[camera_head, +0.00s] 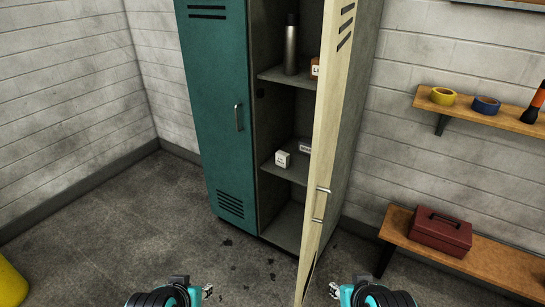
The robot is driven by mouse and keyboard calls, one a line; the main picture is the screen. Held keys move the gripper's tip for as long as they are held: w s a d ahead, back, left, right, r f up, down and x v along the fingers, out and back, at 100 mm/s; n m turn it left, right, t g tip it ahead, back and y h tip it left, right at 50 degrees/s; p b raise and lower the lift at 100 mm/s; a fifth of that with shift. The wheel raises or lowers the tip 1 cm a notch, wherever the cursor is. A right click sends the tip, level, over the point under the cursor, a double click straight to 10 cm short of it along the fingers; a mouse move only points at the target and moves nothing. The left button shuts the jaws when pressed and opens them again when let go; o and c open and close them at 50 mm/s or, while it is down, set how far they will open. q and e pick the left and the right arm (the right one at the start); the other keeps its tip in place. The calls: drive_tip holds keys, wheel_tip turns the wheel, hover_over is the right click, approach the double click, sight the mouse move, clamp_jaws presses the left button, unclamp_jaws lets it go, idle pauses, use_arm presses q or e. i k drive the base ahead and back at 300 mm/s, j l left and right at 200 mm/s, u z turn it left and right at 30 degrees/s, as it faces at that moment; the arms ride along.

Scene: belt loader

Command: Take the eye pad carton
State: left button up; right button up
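A small white carton (282,160) with faint dark print stands on the middle shelf of the open locker, near the shelf's front edge. A lower, pale box (304,146) with dark lettering sits behind it to the right, partly hidden by the open door. The print is too small to tell which of the two is the eye pad carton. My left gripper (207,291) and my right gripper (334,290) are at the bottom of the picture, well away from the shelf and apart from both boxes. Their fingers are too small to judge.
The cream locker door (326,155) stands open towards me, right of the shelves. A closed teal door (218,110) is left. A bench (490,262) bears a red box (440,232).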

sight(282, 158)
drive_tip(key=i+j+u, duration=0.25)
drive_tip(key=i, duration=0.35)
drive_tip(key=i+j+u, duration=0.1)
drive_tip(key=i+u, duration=0.15)
drive_tip(key=i, duration=0.35)
drive_tip(key=i+z, duration=0.25)
drive_tip(key=z, duration=0.15)
drive_tip(key=i+j+z, duration=0.2)
drive_tip(key=z, duration=0.25)
drive_tip(key=i+j+z, duration=0.25)
drive_tip(key=z, duration=0.15)
drive_tip(key=i+j+z, duration=0.2)
drive_tip(key=z, duration=0.25)
drive_tip(key=i+j+z, duration=0.1)
drive_tip(key=j+z, duration=0.3)
